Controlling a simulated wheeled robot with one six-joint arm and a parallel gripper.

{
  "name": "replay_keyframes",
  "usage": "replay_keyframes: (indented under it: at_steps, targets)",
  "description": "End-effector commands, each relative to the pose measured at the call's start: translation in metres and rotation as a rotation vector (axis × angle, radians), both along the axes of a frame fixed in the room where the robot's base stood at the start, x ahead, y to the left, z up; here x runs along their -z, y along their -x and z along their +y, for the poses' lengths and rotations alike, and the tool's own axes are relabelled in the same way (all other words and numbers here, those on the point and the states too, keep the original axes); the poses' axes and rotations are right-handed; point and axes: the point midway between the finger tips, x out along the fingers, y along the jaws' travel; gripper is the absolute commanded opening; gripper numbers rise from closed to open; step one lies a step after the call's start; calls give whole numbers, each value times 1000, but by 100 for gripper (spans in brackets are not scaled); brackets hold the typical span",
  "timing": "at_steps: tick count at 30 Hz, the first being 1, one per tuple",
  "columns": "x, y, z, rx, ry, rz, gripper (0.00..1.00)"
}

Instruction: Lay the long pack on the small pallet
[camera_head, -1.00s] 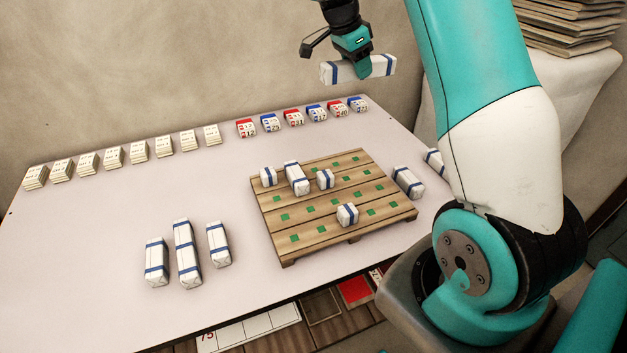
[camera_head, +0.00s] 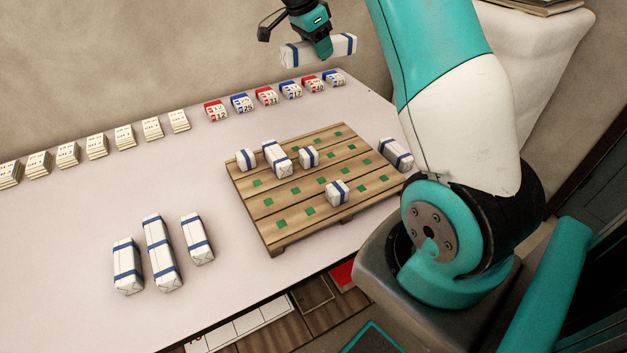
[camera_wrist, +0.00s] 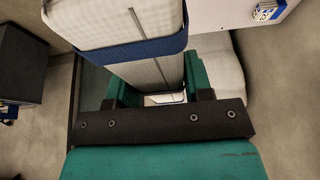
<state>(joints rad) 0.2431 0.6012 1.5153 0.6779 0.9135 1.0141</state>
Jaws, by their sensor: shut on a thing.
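The small pallet (camera_head: 262,207) is wooden with green square marks and lies on the table. My gripper (camera_head: 323,50) is shut on a long white pack with blue bands (camera_head: 291,56), held high above the back of the table, beyond the pallet. In the wrist view the long pack (camera_wrist: 120,22) fills the space ahead of my gripper (camera_wrist: 155,88). On the pallet stand small white packs (camera_head: 246,159), (camera_head: 309,156) and (camera_head: 337,193) and a longer pack (camera_head: 277,158), in the pallet's back-left and front-right parts. Much of the pallet is bare.
Another pack (camera_head: 396,154) lies right of the pallet, near my arm. Small red and blue marked blocks (camera_head: 266,97) and paper stacks (camera_head: 97,146) line the back edge. The table (camera_head: 70,235) is clear at left.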

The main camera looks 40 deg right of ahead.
Motion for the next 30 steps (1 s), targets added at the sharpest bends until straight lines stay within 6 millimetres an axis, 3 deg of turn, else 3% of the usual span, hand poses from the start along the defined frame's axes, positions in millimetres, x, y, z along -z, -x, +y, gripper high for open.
replay_keyframes:
  at_steps: [1,4,11,14,24,30]
  targets:
    - [16,0,0,1,0,0,19]
    - [31,0,-1,1,0,0,19]
    - [51,0,-1,0,1,1,19]
    - [68,1,-1,1,0,4,19]
    - [161,1,0,1,-1,5,19]
    - [195,0,-1,0,0,1,19]
